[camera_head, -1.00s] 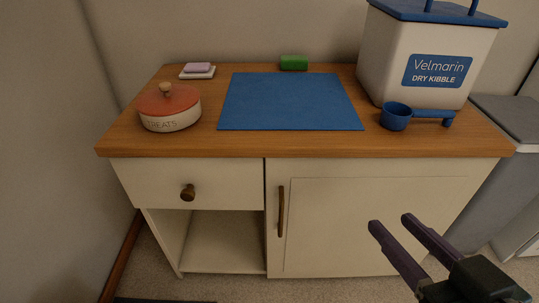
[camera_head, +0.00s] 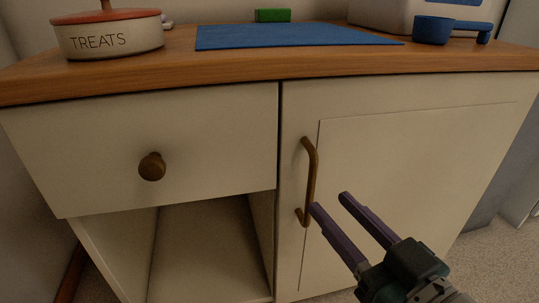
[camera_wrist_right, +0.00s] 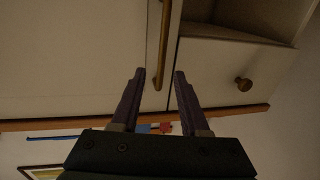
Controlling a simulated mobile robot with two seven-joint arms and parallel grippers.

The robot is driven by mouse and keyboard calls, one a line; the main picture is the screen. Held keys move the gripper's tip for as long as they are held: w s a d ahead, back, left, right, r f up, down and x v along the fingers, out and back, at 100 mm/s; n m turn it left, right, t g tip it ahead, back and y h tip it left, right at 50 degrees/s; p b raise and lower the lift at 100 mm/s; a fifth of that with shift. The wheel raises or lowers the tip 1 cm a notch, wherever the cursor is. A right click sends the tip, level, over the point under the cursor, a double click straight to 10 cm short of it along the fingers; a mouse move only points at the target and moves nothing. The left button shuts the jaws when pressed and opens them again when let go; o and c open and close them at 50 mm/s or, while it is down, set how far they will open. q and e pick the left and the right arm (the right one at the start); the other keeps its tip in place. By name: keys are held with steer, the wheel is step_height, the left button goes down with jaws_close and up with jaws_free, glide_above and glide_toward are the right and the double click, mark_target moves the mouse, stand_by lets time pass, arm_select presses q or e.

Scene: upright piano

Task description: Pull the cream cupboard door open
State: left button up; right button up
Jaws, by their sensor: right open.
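The cream cupboard door (camera_head: 410,170) is shut, at the right of the cabinet front. Its upright brass bar handle (camera_head: 312,178) is near the door's left edge. My right gripper (camera_head: 331,201) is open, with purple fingers, close to the handle's lower end and just right of it in the head view. In the right wrist view, the handle (camera_wrist_right: 163,45) lies in line with the gap between the open fingers (camera_wrist_right: 159,72). Whether the fingers reach around it I cannot tell. My left gripper is not in view.
A drawer with a round knob (camera_head: 152,166) and an open compartment (camera_head: 210,245) are left of the door. The wooden top (camera_head: 180,65) overhangs above, carrying a treats jar (camera_head: 108,35), blue mat (camera_head: 290,36), green block (camera_head: 272,15) and blue scoop (camera_head: 432,30).

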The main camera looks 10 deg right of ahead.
mark_target(313, 187)
steer(key=b+x, duration=0.2)
steer(key=x, duration=0.4)
steer(key=shift+a+f, duration=0.1)
steer(key=shift+a, duration=0.05)
steer(key=shift+w, duration=0.2)
jaws_close()
stand_by(1.0)
